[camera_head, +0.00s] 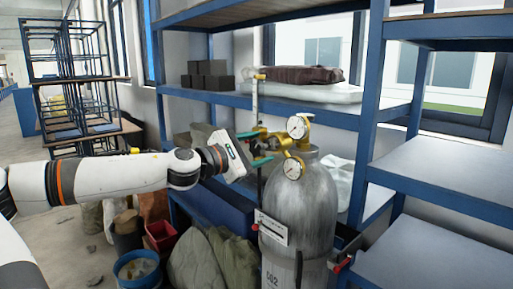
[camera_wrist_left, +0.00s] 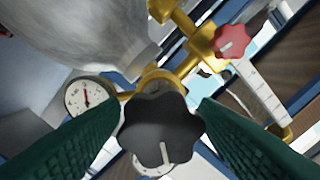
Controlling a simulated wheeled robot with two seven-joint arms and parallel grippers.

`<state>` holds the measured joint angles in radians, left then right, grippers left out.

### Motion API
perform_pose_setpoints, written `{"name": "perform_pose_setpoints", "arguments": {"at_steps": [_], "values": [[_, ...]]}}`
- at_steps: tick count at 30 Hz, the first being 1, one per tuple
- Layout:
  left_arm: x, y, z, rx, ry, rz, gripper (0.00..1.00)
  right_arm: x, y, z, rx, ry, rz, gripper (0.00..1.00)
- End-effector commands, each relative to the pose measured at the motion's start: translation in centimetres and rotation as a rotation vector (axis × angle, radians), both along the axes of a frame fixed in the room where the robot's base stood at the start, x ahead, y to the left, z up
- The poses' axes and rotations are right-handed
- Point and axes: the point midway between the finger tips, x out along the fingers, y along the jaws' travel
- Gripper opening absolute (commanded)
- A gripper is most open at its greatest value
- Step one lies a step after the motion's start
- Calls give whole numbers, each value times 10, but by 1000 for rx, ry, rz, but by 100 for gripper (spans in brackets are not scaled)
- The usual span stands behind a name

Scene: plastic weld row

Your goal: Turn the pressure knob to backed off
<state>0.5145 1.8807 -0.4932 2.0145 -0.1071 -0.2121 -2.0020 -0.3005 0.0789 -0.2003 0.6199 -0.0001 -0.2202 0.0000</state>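The pressure knob (camera_wrist_left: 160,128) is a black, lobed knob on the brass regulator, with a pale mark on its face pointing toward the bottom of the left wrist view. My left gripper (camera_head: 258,148) is open, with its green fingers on either side of the knob. In the left wrist view the fingertips (camera_wrist_left: 162,106) lie close beside the knob's lobes; I cannot tell whether they touch. The regulator (camera_head: 285,143) sits on top of a grey gas cylinder (camera_head: 305,200), with two round gauges. My right gripper is not in view.
A red knob (camera_wrist_left: 232,41) and a flow tube stand beside the regulator. An upper gauge (camera_head: 298,127) and a lower gauge (camera_head: 293,168) are close to my left gripper. Blue shelving (camera_head: 370,110) surrounds the cylinder. Buckets (camera_head: 138,268) and sacks stand below.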

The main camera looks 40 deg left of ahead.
Motion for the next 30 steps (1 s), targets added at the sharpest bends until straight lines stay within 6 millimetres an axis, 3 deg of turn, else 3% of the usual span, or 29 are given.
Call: {"name": "perform_pose_setpoints", "arguments": {"at_steps": [1, 6, 7, 19, 30], "values": [[0, 0, 0, 0, 0, 0, 48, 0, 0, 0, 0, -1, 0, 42], [0, 0, 0, 0, 0, 0, 20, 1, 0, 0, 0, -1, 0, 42], [0, 0, 0, 0, 0, 0, 19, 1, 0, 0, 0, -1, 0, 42], [0, 0, 0, -87, 8, -1, 19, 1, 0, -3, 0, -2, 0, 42], [0, 0, -1, -390, 35, -1, 19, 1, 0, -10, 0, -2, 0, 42]]}}
